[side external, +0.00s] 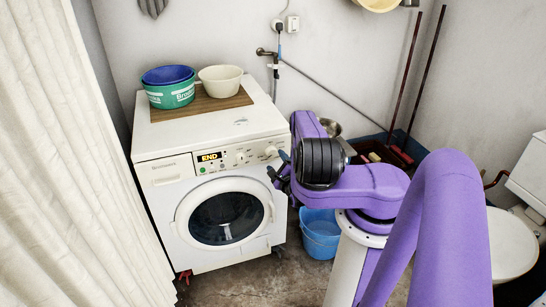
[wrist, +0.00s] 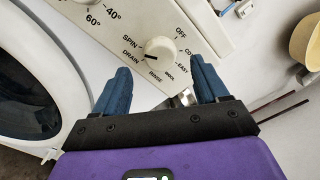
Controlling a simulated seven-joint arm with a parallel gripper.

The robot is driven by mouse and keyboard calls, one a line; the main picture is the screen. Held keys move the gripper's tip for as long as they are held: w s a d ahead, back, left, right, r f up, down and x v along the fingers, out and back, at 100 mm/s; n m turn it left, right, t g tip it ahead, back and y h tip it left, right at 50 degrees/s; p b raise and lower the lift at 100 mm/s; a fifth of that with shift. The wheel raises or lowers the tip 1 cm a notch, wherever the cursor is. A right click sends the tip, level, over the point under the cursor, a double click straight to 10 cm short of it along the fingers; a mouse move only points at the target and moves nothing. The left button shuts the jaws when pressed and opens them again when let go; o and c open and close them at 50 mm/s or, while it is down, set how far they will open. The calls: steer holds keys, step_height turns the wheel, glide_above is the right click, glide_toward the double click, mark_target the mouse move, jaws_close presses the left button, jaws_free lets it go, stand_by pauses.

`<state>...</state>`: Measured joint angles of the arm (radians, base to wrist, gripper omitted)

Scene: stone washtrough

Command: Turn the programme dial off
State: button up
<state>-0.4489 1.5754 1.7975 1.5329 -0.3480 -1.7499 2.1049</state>
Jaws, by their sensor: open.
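The programme dial (wrist: 158,50) is a white round knob on the washing machine's panel, ringed by printed labels including OFF, SPIN, DRAIN, RINSE and EASY. OFF is at its upper right. A small dark mark shows on the knob's lower left, but its exact setting is hard to read. In the side external view the dial (side external: 270,151) is at the right end of the panel. My gripper (wrist: 160,72) is open, with one blue finger to each side and the dial just beyond and between the tips. No contact shows. In the side view my gripper (side external: 280,172) is partly hidden.
The white washing machine (side external: 160,146) has a lit END display (side external: 209,157) and a closed round door (side external: 226,219). A second knob (wrist: 84,3) is left of the dial. Basins (side external: 170,93) stand on top. A blue bucket (side external: 320,236) stands right of the machine.

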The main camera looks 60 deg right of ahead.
mark_target(272, 154)
steer(key=shift+x, duration=2.45)
steer(key=c, duration=1.1)
